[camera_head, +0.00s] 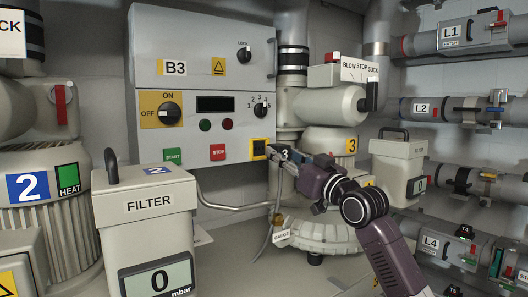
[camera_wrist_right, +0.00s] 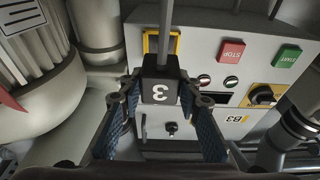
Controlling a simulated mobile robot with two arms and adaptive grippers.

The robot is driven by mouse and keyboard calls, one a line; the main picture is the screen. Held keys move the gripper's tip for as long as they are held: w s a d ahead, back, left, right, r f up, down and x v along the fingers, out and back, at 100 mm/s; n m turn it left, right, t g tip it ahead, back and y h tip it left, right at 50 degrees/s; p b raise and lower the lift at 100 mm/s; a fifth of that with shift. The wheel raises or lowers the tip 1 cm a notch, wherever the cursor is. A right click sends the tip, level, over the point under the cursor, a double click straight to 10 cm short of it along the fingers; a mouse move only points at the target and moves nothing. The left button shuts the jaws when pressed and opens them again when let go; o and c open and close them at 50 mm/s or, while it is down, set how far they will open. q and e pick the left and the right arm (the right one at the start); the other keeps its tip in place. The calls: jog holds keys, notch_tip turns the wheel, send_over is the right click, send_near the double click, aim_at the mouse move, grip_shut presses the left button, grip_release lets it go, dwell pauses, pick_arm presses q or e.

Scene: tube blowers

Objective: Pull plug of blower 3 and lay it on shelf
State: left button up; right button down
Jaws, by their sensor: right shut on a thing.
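The black plug marked 3 (camera_head: 285,155) is held between the fingers of my right gripper (camera_head: 293,163), in front of the B3 control box. In the right wrist view the plug (camera_wrist_right: 160,91) sits between both fingertips of the gripper (camera_wrist_right: 160,97), with its grey cable (camera_wrist_right: 170,35) running away from it. The yellow-framed socket (camera_head: 258,149) shows just left of the plug in the head view; its frame (camera_wrist_right: 152,45) shows behind the plug in the wrist view. The plug looks clear of the socket. Blower 3 (camera_head: 325,140) stands behind my gripper. My left gripper is not in view.
The B3 control box (camera_head: 200,75) is at the back. A filter box (camera_head: 148,205) stands front left and a smaller box (camera_head: 398,160) right of blower 3. Pipes (camera_head: 465,38) line the right wall. Bare grey surface (camera_head: 235,255) lies below the control box.

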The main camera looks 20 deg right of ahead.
jog(key=shift+s, duration=0.1)
jog(key=s+d+b, duration=0.4)
jog(key=s+d, duration=0.1)
jog(key=s, duration=0.9)
jog(key=shift+s+d, duration=0.2)
jog(key=shift+s, duration=0.15)
dwell(0.9)
jog(key=shift+a, duration=0.15)
jog(key=s+a+p, duration=0.3)
jog(key=s+a, duration=0.1)
jog(key=a, duration=0.7)
jog(key=shift+a+p, duration=0.3)
jog(key=shift+p, duration=0.05)
dwell(0.6)
jog(key=shift+s, duration=0.1)
jog(key=shift+f+b, duration=9.05)
jog(key=shift+f, duration=3.65)
